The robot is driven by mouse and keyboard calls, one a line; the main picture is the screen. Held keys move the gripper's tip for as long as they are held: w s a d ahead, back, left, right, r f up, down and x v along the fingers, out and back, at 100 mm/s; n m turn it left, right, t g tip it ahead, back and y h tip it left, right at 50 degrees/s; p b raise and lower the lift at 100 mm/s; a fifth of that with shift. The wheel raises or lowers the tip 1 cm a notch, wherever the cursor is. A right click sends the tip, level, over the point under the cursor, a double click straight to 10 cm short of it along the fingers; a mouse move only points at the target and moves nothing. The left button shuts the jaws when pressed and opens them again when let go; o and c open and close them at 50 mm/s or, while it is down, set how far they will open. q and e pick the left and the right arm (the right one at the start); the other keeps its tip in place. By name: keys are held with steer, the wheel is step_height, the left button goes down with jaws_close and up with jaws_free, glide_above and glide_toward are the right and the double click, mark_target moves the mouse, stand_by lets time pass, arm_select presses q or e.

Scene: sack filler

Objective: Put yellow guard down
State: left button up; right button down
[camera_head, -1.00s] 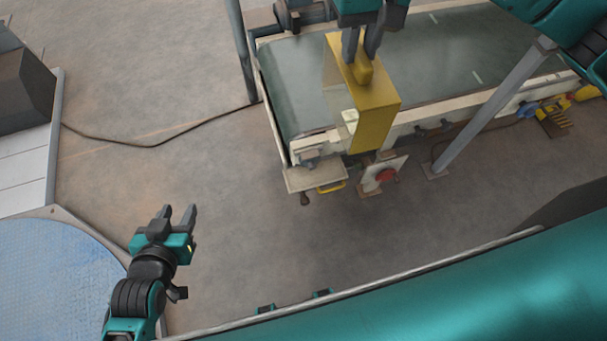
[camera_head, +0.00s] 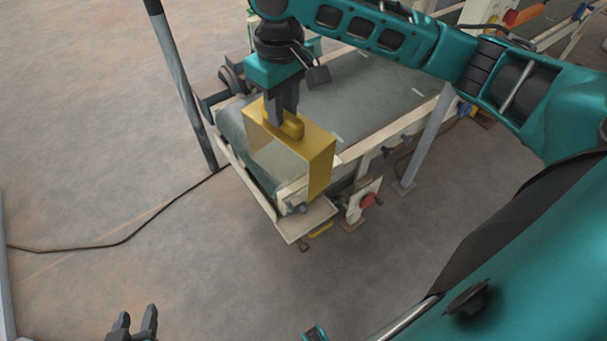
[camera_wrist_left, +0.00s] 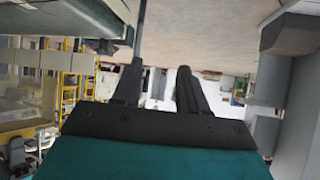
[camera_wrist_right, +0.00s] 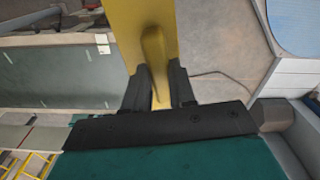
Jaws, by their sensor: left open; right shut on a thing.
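The yellow guard (camera_head: 318,165) is a box-shaped cover with a see-through side and a handle on top. My right gripper (camera_head: 284,122) is shut on that handle from above. The guard is at the near end of the conveyor (camera_head: 355,100); whether it touches the conveyor frame or hangs just above it I cannot tell. In the right wrist view the guard (camera_wrist_right: 138,25) and its handle sit between my right fingers (camera_wrist_right: 158,88). My left gripper (camera_head: 135,322) is open and empty low at the bottom left, and its parted fingers show in the left wrist view (camera_wrist_left: 157,88).
A red button (camera_head: 367,200) on a pale plate is right of the conveyor end. A grey post (camera_head: 182,85) stands left of the conveyor, and another post (camera_head: 428,135) stands on its right. A dark cable (camera_head: 120,240) lies on the floor. The floor in front is clear.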

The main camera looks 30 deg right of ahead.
steer(key=w+d+f+n+b, duration=0.3)
steer(key=d+f+n+b, duration=0.25)
steer(key=f+n, duration=0.35)
steer(key=w+d+f+n+b, duration=0.2)
steer(key=d+f+n+b, duration=0.35)
steer(key=f, duration=0.55)
step_height(320, 180, down, 20)
steer(key=a+n+b, duration=0.1)
steer(key=b, duration=0.6)
steer(key=shift+a, duration=0.4)
steer(key=c, duration=0.9)
jaws_free()
steer(key=shift+c, duration=0.2)
arm_select(q)
step_height(320, 180, down, 14)
steer(key=w+d+h, duration=0.1)
steer(key=d, duration=0.1)
steer(key=shift+w+d+f, duration=0.2)
steer(key=shift+w+d, duration=0.1)
steer(key=shift+w, duration=0.1)
